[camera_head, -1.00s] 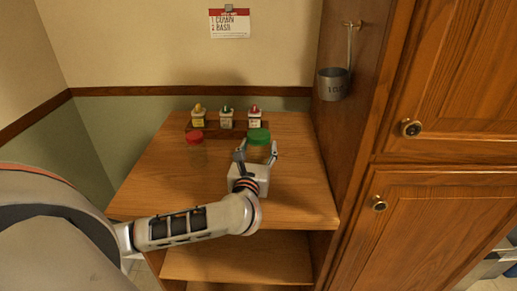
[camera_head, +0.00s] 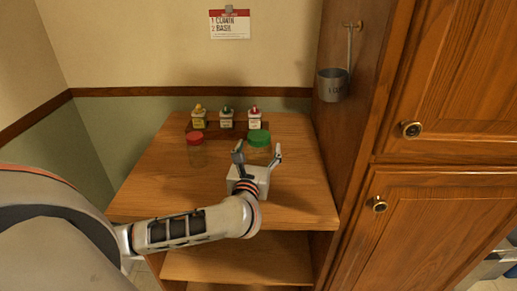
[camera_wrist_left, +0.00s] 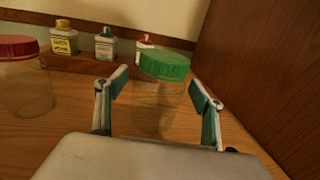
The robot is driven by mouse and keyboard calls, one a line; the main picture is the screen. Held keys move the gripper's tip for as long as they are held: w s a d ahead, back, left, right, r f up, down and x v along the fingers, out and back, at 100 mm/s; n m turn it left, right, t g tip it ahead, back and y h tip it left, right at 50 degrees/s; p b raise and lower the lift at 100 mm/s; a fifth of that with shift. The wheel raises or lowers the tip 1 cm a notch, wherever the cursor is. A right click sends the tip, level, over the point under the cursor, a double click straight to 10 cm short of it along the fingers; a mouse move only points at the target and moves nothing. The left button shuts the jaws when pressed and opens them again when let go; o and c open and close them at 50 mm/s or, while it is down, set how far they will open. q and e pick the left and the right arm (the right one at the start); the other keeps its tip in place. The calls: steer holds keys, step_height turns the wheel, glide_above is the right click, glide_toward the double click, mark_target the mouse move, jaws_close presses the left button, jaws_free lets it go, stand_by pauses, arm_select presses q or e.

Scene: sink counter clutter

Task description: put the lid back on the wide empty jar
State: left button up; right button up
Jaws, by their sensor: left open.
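A wide clear jar (camera_wrist_left: 158,108) stands on the wooden counter with a green lid (camera_head: 259,138) on its top. The lid also shows in the left wrist view (camera_wrist_left: 164,66); I cannot tell whether it is fully seated. The jar looks empty. My left gripper (camera_head: 259,153) is open and empty on the near side of the jar, with its fingers spread. In the left wrist view its fingertips (camera_wrist_left: 158,82) frame the jar, which is beyond them. A second clear jar (camera_wrist_left: 28,90) with a red lid (camera_head: 195,135) stands to the left. My right gripper is not in view.
Several small bottles, including a yellow-capped one (camera_head: 198,117), stand on a low wooden rack along the back wall. A tall cabinet side with a hanging grey cup (camera_head: 332,85) bounds the right. The counter's left front (camera_head: 150,190) is clear.

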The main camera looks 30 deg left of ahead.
arm_select(q)
steer(key=v, duration=1.1)
steer(key=shift+s+b, duration=0.2)
steer(key=shift+b, duration=0.1)
steer(key=shift+d, duration=0.1)
